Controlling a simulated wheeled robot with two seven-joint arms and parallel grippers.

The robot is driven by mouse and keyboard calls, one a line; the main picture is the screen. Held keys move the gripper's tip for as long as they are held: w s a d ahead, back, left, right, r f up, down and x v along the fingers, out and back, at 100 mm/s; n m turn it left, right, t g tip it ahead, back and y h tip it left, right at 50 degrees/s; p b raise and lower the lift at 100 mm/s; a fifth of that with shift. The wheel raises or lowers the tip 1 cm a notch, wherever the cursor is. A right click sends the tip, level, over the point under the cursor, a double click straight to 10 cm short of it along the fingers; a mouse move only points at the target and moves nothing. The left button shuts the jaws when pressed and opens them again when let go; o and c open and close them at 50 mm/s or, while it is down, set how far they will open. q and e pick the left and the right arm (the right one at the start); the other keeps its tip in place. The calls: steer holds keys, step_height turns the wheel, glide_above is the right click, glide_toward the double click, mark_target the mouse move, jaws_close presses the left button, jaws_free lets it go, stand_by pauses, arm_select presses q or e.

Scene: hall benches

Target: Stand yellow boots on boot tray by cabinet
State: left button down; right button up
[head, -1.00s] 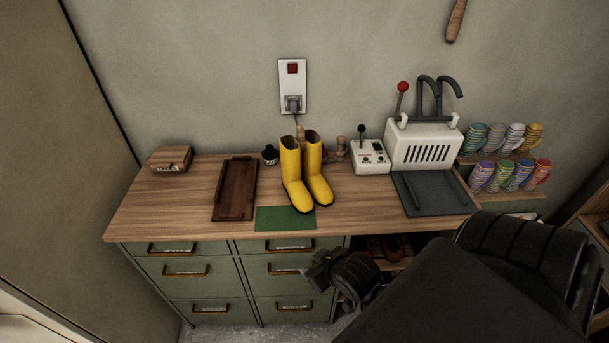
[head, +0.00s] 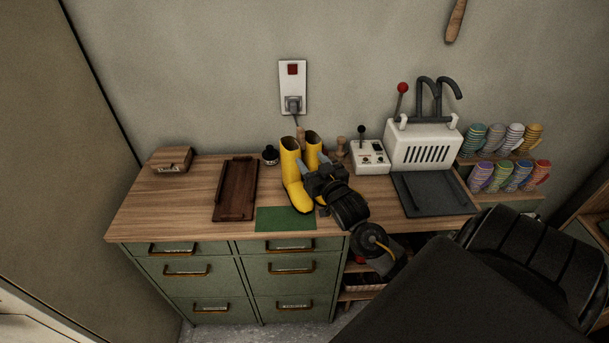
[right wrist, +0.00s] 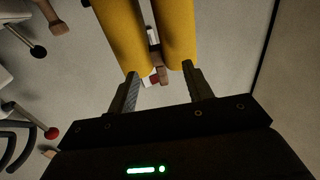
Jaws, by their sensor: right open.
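In the right wrist view the two boot shafts (right wrist: 126,38) are just ahead of the open fingers (right wrist: 160,70), with nothing between the fingertips. I cannot tell if the fingers touch the boots. A brown rimmed tray (head: 235,190) lies left of the boots, and a dark grey tray (head: 432,193) lies to the right. My left gripper is out of view.
The green mat (head: 284,220) lies at the bench's front edge. A wooden box (head: 171,159) sits at the left. Green drawers (head: 187,270) are below.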

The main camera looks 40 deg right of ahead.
mark_target(306, 150)
steer(key=shift+x, duration=1.45)
steer(key=shift+d+r+p, duration=0.1)
steer(key=shift+p, duration=0.3)
steer(key=p+x, duration=0.2)
steer(key=x, duration=0.2)
steer(key=shift+w+d+r, duration=0.1)
steer(key=shift+w+d, duration=0.1)
steer(key=shift+w, duration=0.3)
steer(key=shift+s, duration=0.1)
steer(key=shift+c, duration=0.4)
jaws_close()
